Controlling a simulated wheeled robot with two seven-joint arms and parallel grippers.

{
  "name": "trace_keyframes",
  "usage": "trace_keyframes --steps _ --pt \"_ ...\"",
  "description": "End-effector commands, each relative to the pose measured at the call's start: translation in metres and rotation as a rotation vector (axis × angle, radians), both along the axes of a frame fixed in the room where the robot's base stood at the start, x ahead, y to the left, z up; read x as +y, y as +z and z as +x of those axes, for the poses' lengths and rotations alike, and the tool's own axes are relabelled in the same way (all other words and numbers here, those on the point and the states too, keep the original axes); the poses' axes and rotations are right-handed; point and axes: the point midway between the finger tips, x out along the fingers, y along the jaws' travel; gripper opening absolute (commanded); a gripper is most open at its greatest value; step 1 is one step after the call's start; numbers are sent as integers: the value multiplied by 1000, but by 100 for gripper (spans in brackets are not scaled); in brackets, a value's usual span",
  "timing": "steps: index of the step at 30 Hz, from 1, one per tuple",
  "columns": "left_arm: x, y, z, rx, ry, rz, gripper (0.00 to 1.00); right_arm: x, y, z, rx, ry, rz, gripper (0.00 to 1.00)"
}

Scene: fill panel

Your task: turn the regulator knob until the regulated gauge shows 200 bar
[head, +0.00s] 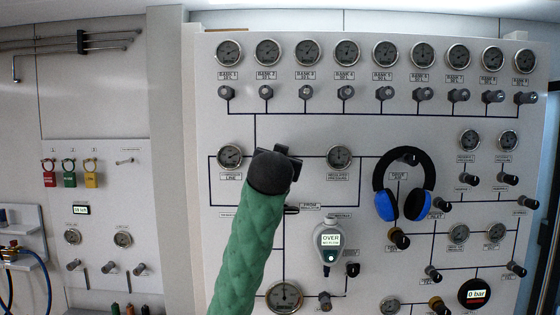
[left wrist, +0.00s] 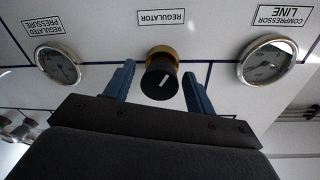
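The regulator knob (left wrist: 160,80) is black with a white pointer line and a brass collar, under the REGULATOR label in the upside-down left wrist view. My left gripper (left wrist: 158,72) is open, with one blue finger on each side of the knob and visible gaps between. In the head view my left gripper (head: 278,164) and its green arm hide the knob. The regulated pressure gauge (head: 339,157) is to the right of the gripper; it also shows in the left wrist view (left wrist: 58,63). Its needle is too small to read. My right gripper is not in view.
The compressor line gauge (head: 230,157) is left of my gripper. Blue-black headphones (head: 413,205) hang on the panel at right. A handheld detector (head: 329,243) reading OVER hangs below the regulated gauge. A row of bank gauges and valves (head: 346,92) runs above.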

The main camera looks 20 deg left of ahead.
Motion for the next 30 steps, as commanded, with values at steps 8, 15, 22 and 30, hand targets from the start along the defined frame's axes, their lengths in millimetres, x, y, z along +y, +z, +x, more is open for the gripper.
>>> trace_keyframes --steps 8,15,22,30 --pt "-3 -3 -12 -3 -1 1 55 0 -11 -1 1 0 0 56" --pt "-11 -5 -48 -4 -1 -1 55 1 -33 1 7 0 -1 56" --pt "-15 -2 -70 -2 -1 -1 55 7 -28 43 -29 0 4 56" --pt "-16 -1 -76 1 -1 0 55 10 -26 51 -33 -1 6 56"
